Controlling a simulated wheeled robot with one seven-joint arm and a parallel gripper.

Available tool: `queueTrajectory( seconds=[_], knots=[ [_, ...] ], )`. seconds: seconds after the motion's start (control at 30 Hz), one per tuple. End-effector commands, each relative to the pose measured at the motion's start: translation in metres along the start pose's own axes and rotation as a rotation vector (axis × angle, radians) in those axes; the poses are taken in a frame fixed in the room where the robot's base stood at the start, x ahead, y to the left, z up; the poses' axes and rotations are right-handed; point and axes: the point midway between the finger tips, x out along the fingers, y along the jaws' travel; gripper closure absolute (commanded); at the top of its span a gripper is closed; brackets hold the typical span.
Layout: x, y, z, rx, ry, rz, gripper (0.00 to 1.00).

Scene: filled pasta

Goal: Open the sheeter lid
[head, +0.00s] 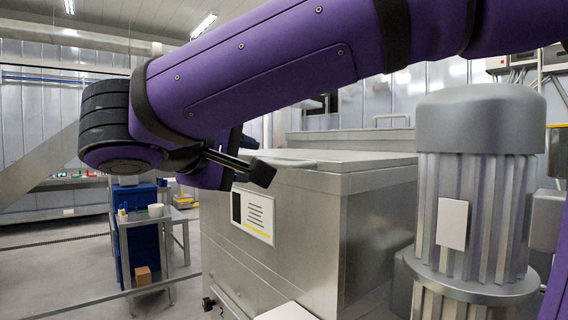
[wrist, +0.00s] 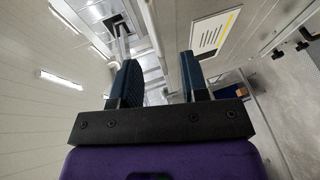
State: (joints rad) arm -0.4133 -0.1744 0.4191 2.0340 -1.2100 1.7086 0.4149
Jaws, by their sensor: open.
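The sheeter is a large steel box in the head view, with a flat grey lid (head: 355,160) lying level on top. A pale bar handle (head: 292,163) runs along the lid's near left edge. My gripper (head: 257,158) is at that edge, close to the handle; I cannot tell whether it touches. In the wrist view my gripper (wrist: 158,78) has its two dark fingers apart, with no object clearly between them. A metal bar (wrist: 121,42) shows beyond the left finger there. A white label (head: 253,216) is on the sheeter's front, also in the wrist view (wrist: 213,34).
A ribbed grey motor housing (head: 476,190) stands close on the right. Another steel unit with a raised handle (head: 391,119) is behind the lid. A small side table (head: 150,217) and blue cabinet stand to the left. Open floor (head: 75,258) lies at front left.

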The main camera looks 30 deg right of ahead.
Motion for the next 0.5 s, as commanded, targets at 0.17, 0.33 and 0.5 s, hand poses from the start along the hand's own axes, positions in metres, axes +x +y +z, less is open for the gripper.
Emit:
queueTrajectory(
  seconds=[0.17,0.33,0.5],
  knots=[
    [-0.003,0.005,-0.008,0.01,0.018,0.04,0.59],
    [0.022,0.006,-0.007,0.01,0.013,0.038,0.59],
    [0.053,0.006,-0.008,0.009,0.014,0.037,0.59]
  ],
)
